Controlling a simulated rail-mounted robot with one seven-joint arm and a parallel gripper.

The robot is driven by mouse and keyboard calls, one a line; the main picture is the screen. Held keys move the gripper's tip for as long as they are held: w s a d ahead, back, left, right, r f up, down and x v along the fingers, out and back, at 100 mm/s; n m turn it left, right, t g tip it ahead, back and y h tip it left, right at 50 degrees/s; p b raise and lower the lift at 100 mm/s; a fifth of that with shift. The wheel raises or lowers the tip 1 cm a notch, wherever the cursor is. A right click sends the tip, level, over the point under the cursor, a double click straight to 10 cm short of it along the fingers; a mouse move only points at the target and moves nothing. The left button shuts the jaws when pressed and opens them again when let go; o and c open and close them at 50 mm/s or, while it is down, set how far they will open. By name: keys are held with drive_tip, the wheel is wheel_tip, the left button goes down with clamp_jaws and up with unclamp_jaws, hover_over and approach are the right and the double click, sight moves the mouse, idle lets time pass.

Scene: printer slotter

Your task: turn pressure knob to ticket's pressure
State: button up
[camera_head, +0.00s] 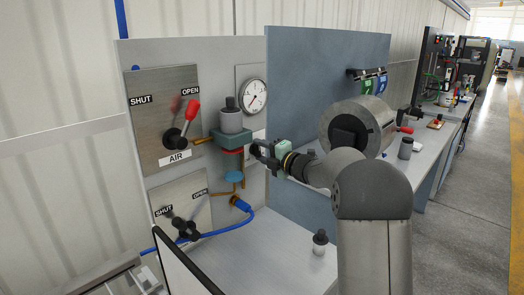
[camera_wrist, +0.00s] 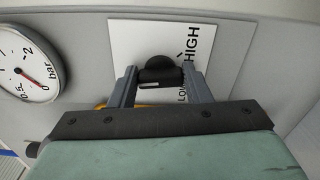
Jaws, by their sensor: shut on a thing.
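My gripper (camera_wrist: 159,78) is shut on a black knob (camera_wrist: 160,66), with one finger on each side of it. The knob sits in front of a white plate (camera_wrist: 128,38) marked LOW and HIGH, with part of LOW hidden. In the head view my gripper (camera_head: 256,150) is at the panel, just below the round gauge (camera_head: 253,95); the knob is hard to make out there. The gauge also shows in the wrist view (camera_wrist: 24,66), marked bar, with a red needle close to the 0. I cannot make out a ticket.
Left of my gripper stands a grey canister with a black cap (camera_head: 231,118) on a green fitting. The AIR panel (camera_head: 153,95) has a red-handled lever (camera_head: 191,110). A lower valve (camera_head: 186,229) has a blue hose (camera_head: 222,230). A small bottle (camera_head: 320,243) stands on the bench.

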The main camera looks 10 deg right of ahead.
drive_tip(key=shift+f+m+p, duration=0.15)
drive_tip(key=shift+m+p, duration=1.4)
drive_tip(key=shift+m, duration=2.35)
drive_tip(key=shift+f+m, duration=0.1)
drive_tip(key=shift+m, duration=0.2)
drive_tip(key=o, duration=1)
drive_tip(key=b+v, duration=0.3)
drive_tip(key=v, duration=1.4)
drive_tip(key=shift+s+d, duration=0.15)
drive_tip(key=shift+s, duration=0.05)
